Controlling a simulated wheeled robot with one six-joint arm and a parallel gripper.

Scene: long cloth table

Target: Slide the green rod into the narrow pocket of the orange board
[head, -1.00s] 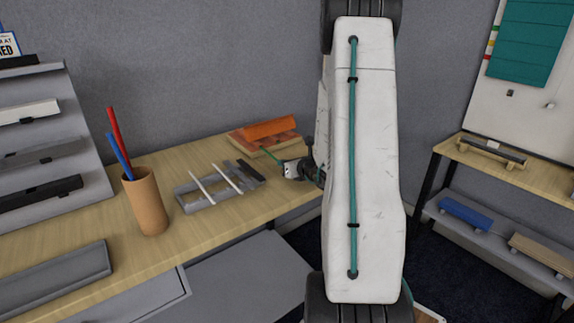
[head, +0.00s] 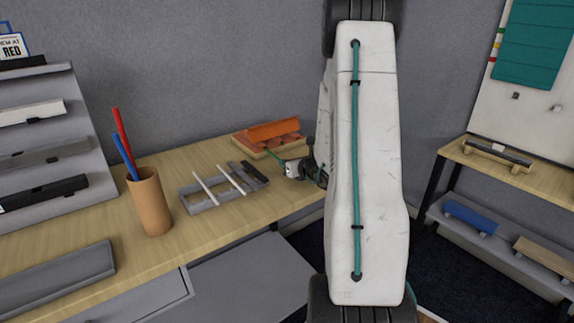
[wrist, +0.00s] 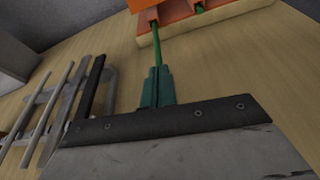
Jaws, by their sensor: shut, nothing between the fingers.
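The orange board (head: 274,132) lies at the back of the table, with a raised orange part and a pale wooden edge. In the wrist view, the board (wrist: 182,12) is at the top, cut off by the frame. The green rod (wrist: 157,45) runs from its front edge straight back to my fingertips. Its far end is at a slot under the raised part; how deep it sits is hidden. My gripper (wrist: 158,70) is shut, its teal tips in line with the rod's near end. In the head view, my gripper (head: 284,160) is low beside the board.
A grey rack (head: 222,190) with white and dark rods stands left of my gripper. A brown cup (head: 151,203) with a red and a blue rod stands farther left. A second green piece (wrist: 199,6) shows at another slot.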

